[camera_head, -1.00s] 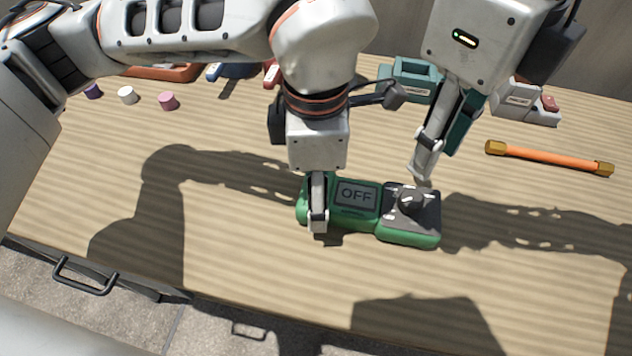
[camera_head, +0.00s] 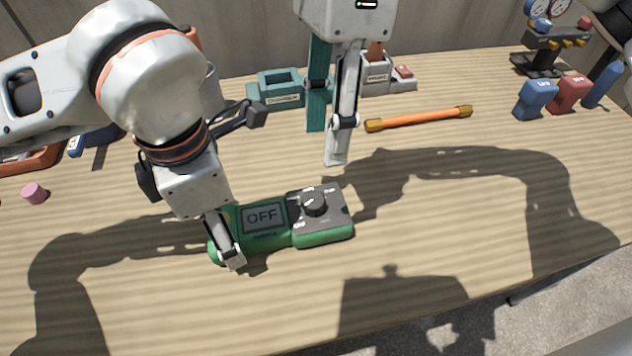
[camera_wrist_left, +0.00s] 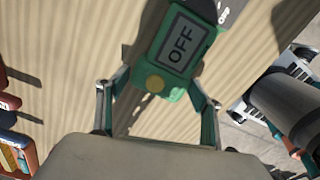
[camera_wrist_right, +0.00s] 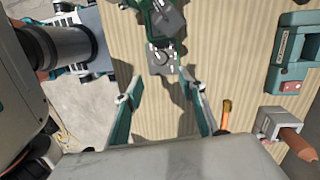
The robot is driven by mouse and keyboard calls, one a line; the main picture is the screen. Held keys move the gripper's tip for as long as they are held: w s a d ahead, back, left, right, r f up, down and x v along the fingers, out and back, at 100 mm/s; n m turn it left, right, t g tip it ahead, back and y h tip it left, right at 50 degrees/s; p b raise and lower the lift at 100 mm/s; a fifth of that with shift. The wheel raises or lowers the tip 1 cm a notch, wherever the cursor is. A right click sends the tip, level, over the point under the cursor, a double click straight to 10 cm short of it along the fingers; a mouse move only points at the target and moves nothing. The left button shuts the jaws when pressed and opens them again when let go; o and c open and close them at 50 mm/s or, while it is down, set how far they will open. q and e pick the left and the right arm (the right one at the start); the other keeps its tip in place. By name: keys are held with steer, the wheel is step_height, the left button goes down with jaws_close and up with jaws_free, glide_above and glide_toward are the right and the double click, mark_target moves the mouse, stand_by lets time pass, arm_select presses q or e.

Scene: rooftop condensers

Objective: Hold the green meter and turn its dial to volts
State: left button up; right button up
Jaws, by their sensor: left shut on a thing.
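The green meter (camera_head: 322,238) lies flat on the wooden table. Its screen (camera_head: 262,217) reads OFF, and a dark dial (camera_head: 314,203) sits on the grey panel at its right end. My left gripper (camera_head: 228,245) is shut on the meter's left end; its fingers flank the green body (camera_wrist_left: 148,60) in the left wrist view. My right gripper (camera_head: 327,147) is open and empty, above and just beyond the dial end, not touching it. In the right wrist view the dial (camera_wrist_right: 161,57) shows beyond the parted fingers. The far left finger is partly hidden in the head view.
Behind the right gripper are a teal open box (camera_head: 280,90), a grey holder (camera_head: 377,77) and an orange rod (camera_head: 418,119). Blue (camera_head: 536,98) and red (camera_head: 568,95) pieces stand at right. A pink cylinder (camera_head: 34,193) lies left. The table's front is clear.

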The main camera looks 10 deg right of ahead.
mark_target(315, 197)
steer(key=f+n, duration=0.2)
steer(key=f, duration=0.1)
steer(key=a+f+n+g+y, duration=0.1)
steer(key=f+n, duration=0.2)
steer(key=s+f+n+y, duration=0.1)
steer(key=f+n, duration=0.2)
steer(key=f, duration=0.1)
steer(key=shift+s+a+f, duration=0.1)
steer(key=shift+a, duration=0.1)
stand_by(0.5)
steer(key=shift+c, duration=0.5)
steer(key=c, duration=1)
